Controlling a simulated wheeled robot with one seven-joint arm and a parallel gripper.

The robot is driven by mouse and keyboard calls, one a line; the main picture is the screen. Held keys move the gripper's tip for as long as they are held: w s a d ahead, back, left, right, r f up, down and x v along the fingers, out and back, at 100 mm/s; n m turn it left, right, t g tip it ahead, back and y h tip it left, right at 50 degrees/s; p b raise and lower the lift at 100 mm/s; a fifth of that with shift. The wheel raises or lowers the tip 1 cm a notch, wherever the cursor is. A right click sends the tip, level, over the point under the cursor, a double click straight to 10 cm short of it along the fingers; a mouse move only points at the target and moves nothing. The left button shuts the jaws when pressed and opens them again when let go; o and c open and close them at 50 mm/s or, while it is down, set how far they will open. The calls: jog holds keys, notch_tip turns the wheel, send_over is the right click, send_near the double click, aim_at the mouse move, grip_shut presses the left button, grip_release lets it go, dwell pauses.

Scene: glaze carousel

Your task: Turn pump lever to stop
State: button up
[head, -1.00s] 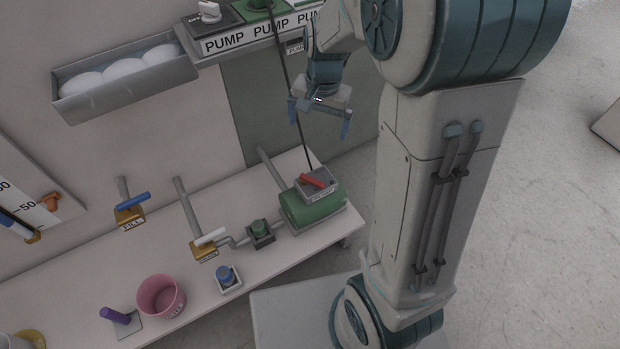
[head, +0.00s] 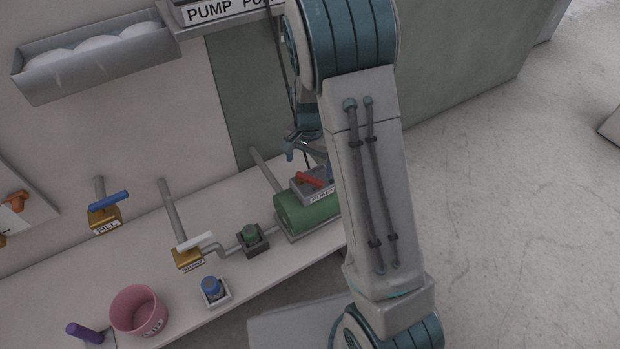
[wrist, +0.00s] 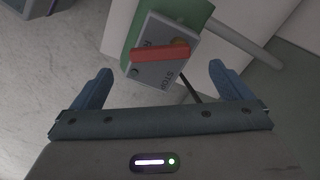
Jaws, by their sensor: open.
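The red pump lever (head: 310,179) sits on a grey switch box (head: 313,190) on top of the green pump (head: 300,212) at the bench's right end. In the wrist view the lever (wrist: 160,54) lies across the box face, above and between the finger tips. My gripper (wrist: 158,80) is open and empty, apart from the lever. In the head view my gripper (head: 304,150) is close above the box and partly hidden by my arm.
A bench (head: 215,270) carries a blue-handled valve (head: 108,200), a white-handled valve (head: 195,241), a green knob (head: 250,236), a blue knob (head: 212,287) and a pink bucket (head: 138,310). A dark cable (wrist: 191,92) runs from the box between my fingers.

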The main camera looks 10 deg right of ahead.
aim_at(309, 177)
notch_tip(309, 177, down, 5)
jog(key=shift+f+b, duration=0.1)
jog(key=shift+b, duration=0.7)
jog(key=c, duration=1.3)
jog(key=shift+c, duration=0.5)
